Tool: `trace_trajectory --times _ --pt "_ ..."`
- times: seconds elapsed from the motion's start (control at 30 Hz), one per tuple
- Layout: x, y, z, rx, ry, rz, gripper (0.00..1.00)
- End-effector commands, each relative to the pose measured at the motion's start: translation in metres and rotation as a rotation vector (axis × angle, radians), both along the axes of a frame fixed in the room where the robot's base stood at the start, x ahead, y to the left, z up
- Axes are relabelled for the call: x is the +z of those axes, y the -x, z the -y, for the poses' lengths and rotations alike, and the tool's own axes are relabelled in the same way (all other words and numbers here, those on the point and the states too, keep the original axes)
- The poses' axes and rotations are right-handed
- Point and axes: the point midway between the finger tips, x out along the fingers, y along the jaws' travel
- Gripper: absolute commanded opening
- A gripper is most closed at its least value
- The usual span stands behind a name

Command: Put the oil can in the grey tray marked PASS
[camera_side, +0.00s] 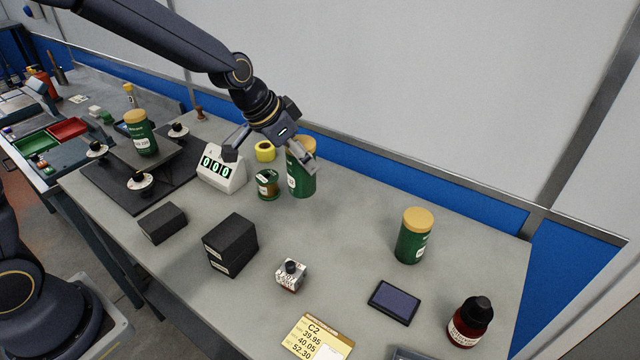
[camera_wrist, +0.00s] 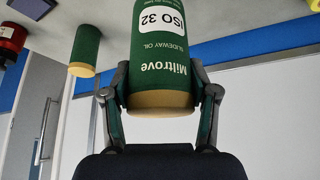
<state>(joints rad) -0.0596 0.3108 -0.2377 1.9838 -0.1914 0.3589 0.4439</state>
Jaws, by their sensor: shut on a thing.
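My gripper (camera_side: 287,157) is shut on a green oil can (camera_side: 300,182) with a tan lid, at the back of the bench. In the wrist view, the gripper (camera_wrist: 160,95) has a finger on each side of this can (camera_wrist: 158,50) near its lid; its label reads Miltrove, slideway oil, ISO 32. The can looks upright in the side view; I cannot tell whether its base touches the bench. A grey edge (camera_side: 412,354) shows at the bottom of the side view, mostly cut off; no PASS marking is visible.
A similar green can (camera_side: 413,237) stands to the right, another (camera_side: 140,134) on a dark fixture. A small green tin (camera_side: 267,185) and counter (camera_side: 221,172) are close left of the held can. Black blocks (camera_side: 231,245), an ink pad (camera_side: 394,301) and a dark red bottle (camera_side: 470,322) stand forward.

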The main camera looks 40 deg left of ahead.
Motion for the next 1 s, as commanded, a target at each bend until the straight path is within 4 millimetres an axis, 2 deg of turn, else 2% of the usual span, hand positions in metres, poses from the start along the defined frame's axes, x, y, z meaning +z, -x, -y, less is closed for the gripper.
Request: trace_trajectory --times 0.03,0.2,0.27,0.4,0.5,0.6,0.7,0.83,1.0 --pt "0.001 0.011 0.023 -0.069 0.001 0.003 0.04" --pt "0.005 0.066 0.105 -0.339 0.0 0.004 0.04" --pt "0.007 0.09 0.131 -0.433 0.0 0.005 0.04" --pt "0.011 0.15 0.184 -0.643 0.0 0.005 0.04" --pt "0.013 0.192 0.21 -0.768 -0.001 0.004 0.04" --pt "0.015 0.227 0.228 -0.857 -0.002 0.005 0.04" --pt "0.016 0.252 0.239 -0.915 0.0 0.003 0.04" --pt "0.019 0.266 0.248 -0.96 0.002 0.003 0.04" --pt "0.007 0.254 0.27 -0.973 0.004 -0.003 0.04"
